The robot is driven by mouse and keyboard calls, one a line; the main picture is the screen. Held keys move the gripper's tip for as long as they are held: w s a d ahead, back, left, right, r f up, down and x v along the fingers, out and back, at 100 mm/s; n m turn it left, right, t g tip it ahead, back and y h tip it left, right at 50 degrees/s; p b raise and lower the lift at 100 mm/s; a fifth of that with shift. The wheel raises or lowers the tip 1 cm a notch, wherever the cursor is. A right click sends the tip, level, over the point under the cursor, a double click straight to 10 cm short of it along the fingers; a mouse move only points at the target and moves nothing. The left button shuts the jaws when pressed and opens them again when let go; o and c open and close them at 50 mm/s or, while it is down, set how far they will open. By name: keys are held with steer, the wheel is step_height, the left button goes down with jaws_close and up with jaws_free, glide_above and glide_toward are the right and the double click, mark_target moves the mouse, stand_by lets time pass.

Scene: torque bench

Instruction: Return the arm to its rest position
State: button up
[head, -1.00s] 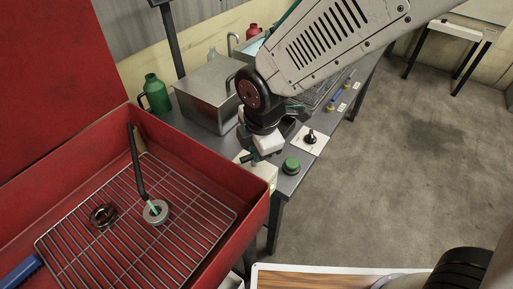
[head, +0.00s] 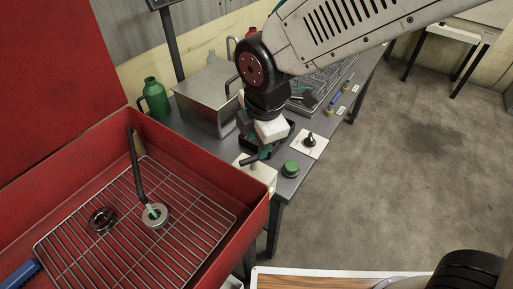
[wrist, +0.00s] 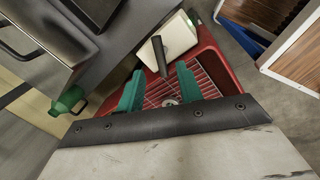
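My gripper (head: 258,152) hangs from my raised arm over the near corner of the grey bench, above a white box (head: 257,172). In the wrist view its two green fingers (wrist: 160,88) stand apart with nothing between them. The white box also shows there (wrist: 184,42), with a dark rod-like piece (wrist: 159,57) standing on it. Beyond the fingers lies the red tub (wrist: 212,62) with its wire rack. In the head view the fingertips are small and partly hidden.
The red tub (head: 253,200) holds a metal ring (head: 155,216) and a dark ring (head: 102,219) on its rack. A metal box (head: 207,97), green bottle (head: 156,96) and green button (head: 291,169) are on the bench.

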steer(key=shift+s+d+r, duration=0.1)
steer(key=shift+s+r, duration=0.05)
steer(key=shift+r, duration=0.5)
steer(key=shift+s+d+r, duration=0.1)
steer(key=shift+r, duration=0.5)
steer(key=s+d+r+m, duration=0.2)
steer(key=s+d+m, duration=0.2)
steer(key=d+m, duration=0.4)
steer(key=s+d+r+m, duration=0.3)
steer(key=d+m, duration=0.5)
steer(key=d, duration=0.3)
steer(key=s+d+r+m+h, duration=0.1)
steer(key=s+d+r+m, duration=0.2)
steer(key=s+d+m, duration=0.2)
steer(key=d+m, duration=0.3)
steer(key=d, duration=0.1)
steer(key=shift+s+d, duration=0.2)
steer(key=shift+d, duration=0.2)
